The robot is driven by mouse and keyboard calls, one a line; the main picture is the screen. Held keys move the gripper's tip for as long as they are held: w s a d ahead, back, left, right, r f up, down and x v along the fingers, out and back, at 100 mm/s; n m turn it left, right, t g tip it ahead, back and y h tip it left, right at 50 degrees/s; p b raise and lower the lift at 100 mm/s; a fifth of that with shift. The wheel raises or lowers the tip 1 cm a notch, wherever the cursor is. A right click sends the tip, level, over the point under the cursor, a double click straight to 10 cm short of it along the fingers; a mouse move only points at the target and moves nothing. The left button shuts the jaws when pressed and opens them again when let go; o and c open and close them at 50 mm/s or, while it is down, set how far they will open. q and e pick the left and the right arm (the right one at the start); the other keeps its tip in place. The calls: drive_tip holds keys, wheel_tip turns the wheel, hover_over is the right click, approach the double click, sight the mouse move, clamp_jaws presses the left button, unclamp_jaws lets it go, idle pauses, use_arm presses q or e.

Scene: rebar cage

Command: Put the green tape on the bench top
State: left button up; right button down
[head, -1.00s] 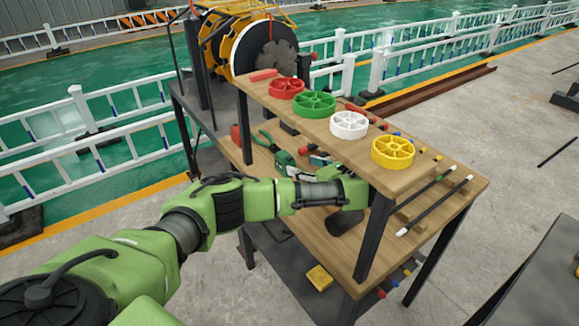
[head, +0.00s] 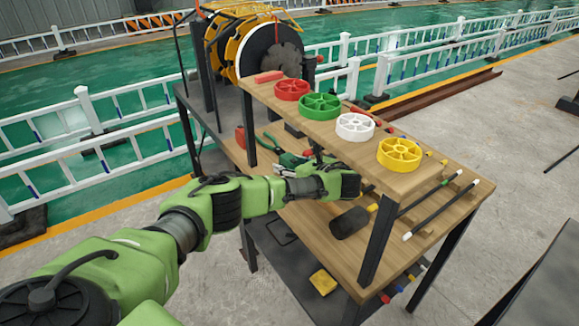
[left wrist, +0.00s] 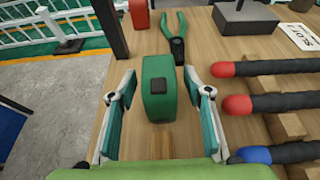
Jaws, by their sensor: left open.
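A green tape case (left wrist: 159,87) with a small black patch stands on the wooden board in the left wrist view. My left gripper (left wrist: 160,92) is open, with one finger on each side of the case and gaps visible. In the head view, my left gripper (head: 300,170) reaches in under the raised shelf, and my own arm hides part of the scene there. A green spoked roll (head: 320,106) lies on the raised shelf between a red and a white roll. The wooden bench top (head: 345,255) extends below that shelf. My right gripper is not in view.
Green-handled pliers (left wrist: 175,38) lie just beyond the case. Red-tipped bars (left wrist: 265,68) lie to its right. The shelf edge (head: 330,135) and black posts (head: 376,240) stand close to my arm. A dark cylinder-headed tool (head: 352,221) lies on the bench.

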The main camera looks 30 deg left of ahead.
use_arm(q)
drive_tip(key=shift+a, duration=0.15)
clamp_jaws()
drive_tip(key=shift+w, duration=0.1)
drive_tip(key=shift+r, duration=0.15)
